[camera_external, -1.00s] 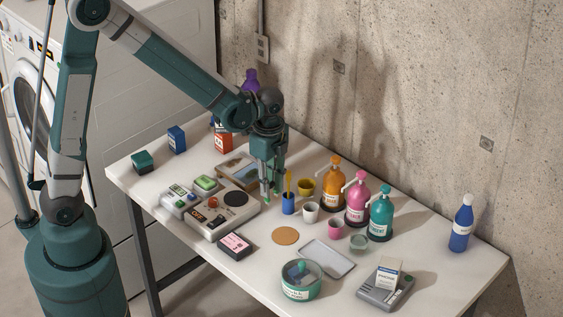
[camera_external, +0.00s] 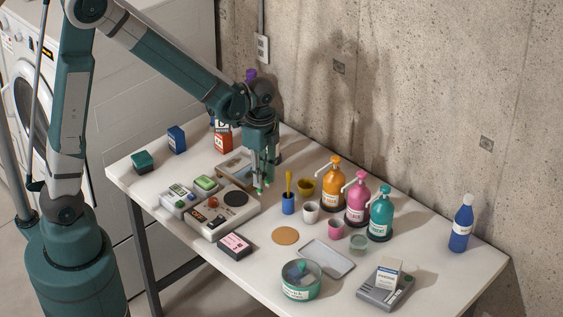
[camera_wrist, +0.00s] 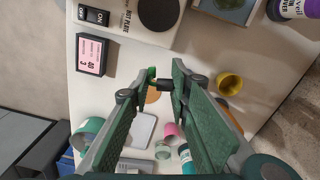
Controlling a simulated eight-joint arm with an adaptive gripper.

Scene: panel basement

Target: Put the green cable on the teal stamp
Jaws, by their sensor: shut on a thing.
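My gripper (camera_external: 262,186) is above the table by the hot plate's right edge, its fingers pointing down. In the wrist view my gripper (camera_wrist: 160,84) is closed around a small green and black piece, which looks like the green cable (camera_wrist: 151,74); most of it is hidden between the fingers. A round teal tub (camera_external: 301,293) at the front holds a small blue and teal thing.
The hot plate (camera_external: 220,216) stands beneath and left of my gripper. A blue cup (camera_external: 288,205) with a yellow stick, a yellow cup (camera_external: 306,187) and pump bottles (camera_external: 333,185) stand to the right. A pink-labelled box (camera_external: 235,245) and an orange disc (camera_external: 285,236) lie in front.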

